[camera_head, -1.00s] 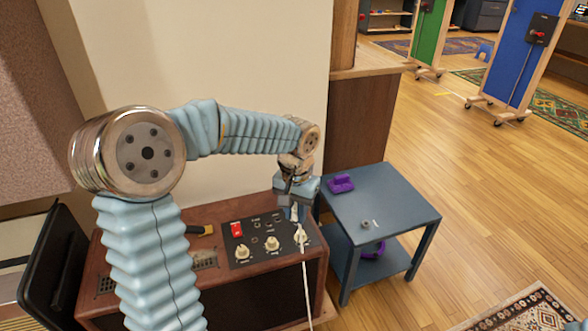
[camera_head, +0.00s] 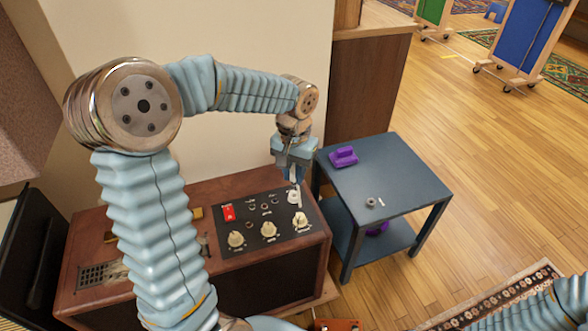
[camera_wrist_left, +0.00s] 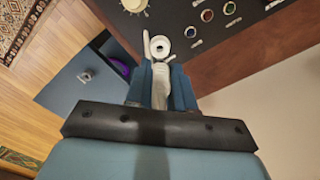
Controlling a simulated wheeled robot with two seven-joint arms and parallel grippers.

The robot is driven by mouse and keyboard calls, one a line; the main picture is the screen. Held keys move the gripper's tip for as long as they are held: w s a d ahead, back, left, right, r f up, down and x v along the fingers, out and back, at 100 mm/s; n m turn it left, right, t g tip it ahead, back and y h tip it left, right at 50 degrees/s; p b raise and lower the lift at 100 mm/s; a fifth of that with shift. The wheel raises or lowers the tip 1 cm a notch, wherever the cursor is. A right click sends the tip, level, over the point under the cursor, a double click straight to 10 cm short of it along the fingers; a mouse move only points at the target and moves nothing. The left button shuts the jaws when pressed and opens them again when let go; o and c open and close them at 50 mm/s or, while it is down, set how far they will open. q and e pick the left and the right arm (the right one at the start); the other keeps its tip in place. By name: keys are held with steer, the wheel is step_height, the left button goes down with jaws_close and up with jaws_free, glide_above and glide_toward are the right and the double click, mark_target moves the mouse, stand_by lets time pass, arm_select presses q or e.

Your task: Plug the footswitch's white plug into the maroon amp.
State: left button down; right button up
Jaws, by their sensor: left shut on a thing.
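The maroon amp (camera_head: 160,225) stands against the wall, its black control panel (camera_head: 250,240) facing up. The panel carries a red switch (camera_head: 228,212), cream knobs (camera_head: 268,229) and a row of small sockets (camera_head: 265,208). My left gripper (camera_head: 296,178) is over the panel's far right corner, shut on the white plug (camera_wrist_left: 160,85). A white round piece with a dark centre (camera_wrist_left: 160,45) shows just beyond the fingertips in the left wrist view. I cannot tell whether the plug is in a socket. My right gripper is out of view.
A grey-blue side table (camera_head: 395,180) stands right of the amp, with a purple object (camera_head: 343,156) and a small grey ring (camera_head: 371,202) on top. An orange-red object (camera_head: 338,325) shows at the bottom edge. Wooden floor lies open to the right.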

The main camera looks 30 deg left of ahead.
mark_target(294, 182)
arm_select(q)
steer(key=shift+f+b, duration=0.35)
steer(key=shift+f, duration=0.4)
steer(key=shift+s+f+b, duration=0.1)
steer(key=shift+f+b, duration=1.1)
steer(key=shift+f, duration=0.5)
stand_by(1.3)
steer(key=c, duration=0.9)
jaws_free()
steer(key=shift+r, duration=0.1)
step_height(294, 182, up, 14)
steer(key=shift+f+p, duration=0.2)
steer(key=shift+p, duration=0.65)
